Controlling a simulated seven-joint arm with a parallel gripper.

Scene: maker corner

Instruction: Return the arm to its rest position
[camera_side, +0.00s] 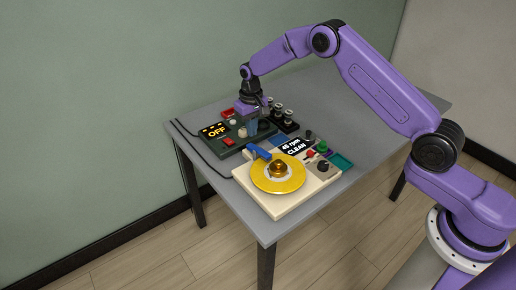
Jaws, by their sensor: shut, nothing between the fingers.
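My purple arm reaches from the right over the grey table (333,213). My gripper (247,118) points down close above the dark control box (212,153), near its right part. The fingers are small and dark here and show no object between them; they are shut. Whether they touch the box cannot be told from this view. The box has a display reading "OFF" in yellow and a red switch on its front.
A cream device (316,184) with a yellow disc (268,180), a blue lever (258,152) and a display reading "45 rpm CLEAN" stands in front of the box. Several dark bottles stand behind my gripper. A teal tray (341,161) lies to the right. The table's back right is clear.

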